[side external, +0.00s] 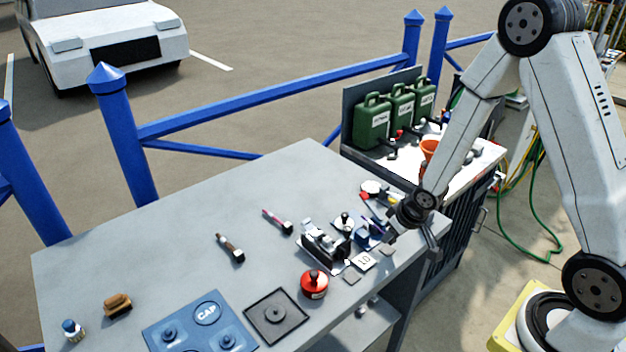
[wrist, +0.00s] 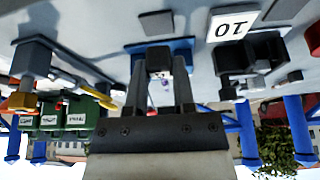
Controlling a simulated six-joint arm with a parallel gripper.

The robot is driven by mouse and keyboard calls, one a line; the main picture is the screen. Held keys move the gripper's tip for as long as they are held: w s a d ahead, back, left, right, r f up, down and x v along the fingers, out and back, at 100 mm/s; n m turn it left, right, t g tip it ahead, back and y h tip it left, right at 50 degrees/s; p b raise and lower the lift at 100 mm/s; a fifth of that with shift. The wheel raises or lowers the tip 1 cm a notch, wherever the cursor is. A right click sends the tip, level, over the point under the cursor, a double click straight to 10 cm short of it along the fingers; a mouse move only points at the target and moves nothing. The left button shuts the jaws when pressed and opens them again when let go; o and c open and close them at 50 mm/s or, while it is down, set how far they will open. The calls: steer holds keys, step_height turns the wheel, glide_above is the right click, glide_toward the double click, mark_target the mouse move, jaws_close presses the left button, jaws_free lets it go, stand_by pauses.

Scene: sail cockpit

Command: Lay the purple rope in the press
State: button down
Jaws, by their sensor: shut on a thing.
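My gripper (side external: 396,232) is at the right edge of the workbench, low over the row of small devices. In the wrist view, which is upside down, its two fingers (wrist: 160,82) are close together. A small purple bit of the purple rope (wrist: 162,92) shows between them; the rest is hidden. A device with a blue base (side external: 368,238) lies straight ahead of the fingers; its blue plate also shows in the wrist view (wrist: 182,46). A black and silver clamp-like device (side external: 322,240) stands to its left. I cannot tell for sure which one is the press.
A tile marked 10 (side external: 363,262) lies in front of the devices. A red round pot (side external: 314,284) and a dark square plate (side external: 276,315) are nearer. Green cans (side external: 372,122) stand on the back bench. The bench's far left (side external: 150,245) is clear.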

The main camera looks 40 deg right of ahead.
steer(key=shift+f, duration=1.45)
stand_by(0.8)
jaws_free()
stand_by(0.4)
steer(key=shift+a+r, duration=0.25)
steer(key=shift+r, duration=0.55)
steer(key=s+a+r+g, duration=0.1)
steer(key=s+a+r, duration=0.2)
steer(key=r, duration=0.3)
steer(key=s+a+r, duration=0.4)
steer(key=s+r, duration=0.1)
steer(key=r, duration=0.2)
steer(key=shift+s+r+n+g, duration=0.15)
steer(key=shift+s+n+g, duration=0.15)
steer(key=shift+g, duration=0.1)
